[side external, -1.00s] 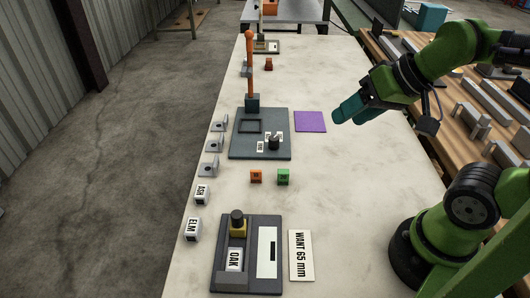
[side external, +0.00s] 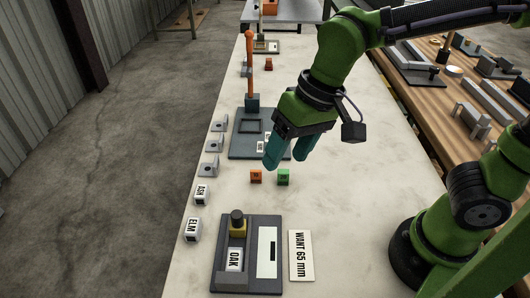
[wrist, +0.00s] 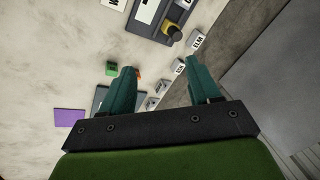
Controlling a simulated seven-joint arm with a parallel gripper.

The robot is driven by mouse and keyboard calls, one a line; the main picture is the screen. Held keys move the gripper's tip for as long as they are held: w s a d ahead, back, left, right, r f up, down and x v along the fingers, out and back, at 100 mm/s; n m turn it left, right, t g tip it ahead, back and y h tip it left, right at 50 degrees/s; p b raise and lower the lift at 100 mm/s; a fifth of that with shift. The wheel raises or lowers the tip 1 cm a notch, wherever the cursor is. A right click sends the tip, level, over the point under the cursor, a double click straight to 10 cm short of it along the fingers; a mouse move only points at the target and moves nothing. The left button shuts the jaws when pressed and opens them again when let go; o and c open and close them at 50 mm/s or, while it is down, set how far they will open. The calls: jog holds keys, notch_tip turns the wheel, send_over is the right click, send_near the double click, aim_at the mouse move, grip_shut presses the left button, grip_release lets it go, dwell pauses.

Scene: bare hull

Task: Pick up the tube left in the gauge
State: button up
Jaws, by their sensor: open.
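The gauge (side external: 262,284) is a dark grey fixture at the front of the bench in the side view. A block-like piece labelled OAK (side external: 234,260) lies in its left slot, below a yellow part with a black knob (side external: 237,222). I take the OAK piece to be the tube. The gauge is partly cut off at the top of the wrist view, where the yellow part (wrist: 175,34) shows. My gripper (side external: 287,161) is open and empty, fingers pointing down, above the bench and behind the gauge. Both fingers also show in the wrist view (wrist: 159,66).
Orange (side external: 256,176) and green (side external: 283,177) blocks lie between gripper and gauge. ASH (side external: 202,194) and ELM (side external: 193,229) pieces and grey brackets (side external: 209,168) line the left edge. A WANT 65 mm card (side external: 301,256) lies right of the gauge. A grey plate (side external: 243,146) has an orange post (side external: 250,65).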

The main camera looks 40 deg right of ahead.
jog(key=a+f+m+g+h, duration=0.2)
jog(key=a+f+m, duration=0.15)
jog(key=a, duration=0.85)
jog(key=m, duration=0.4)
send_over(234, 257)
jog(key=shift+h, duration=0.4)
jog(key=f, duration=1)
jog(key=shift+s+a+f, duration=0.25)
jog(key=shift+a+f, duration=0.1)
jog(key=shift+w+d+f, duration=0.15)
jog(key=shift+d+f, duration=0.05)
jog(key=shift+f, duration=1.1)
jog(key=shift+w+d+f, duration=0.1)
jog(key=shift+d+f, duration=0.05)
jog(key=shift+f, duration=1.15)
jog(key=c, duration=1.1)
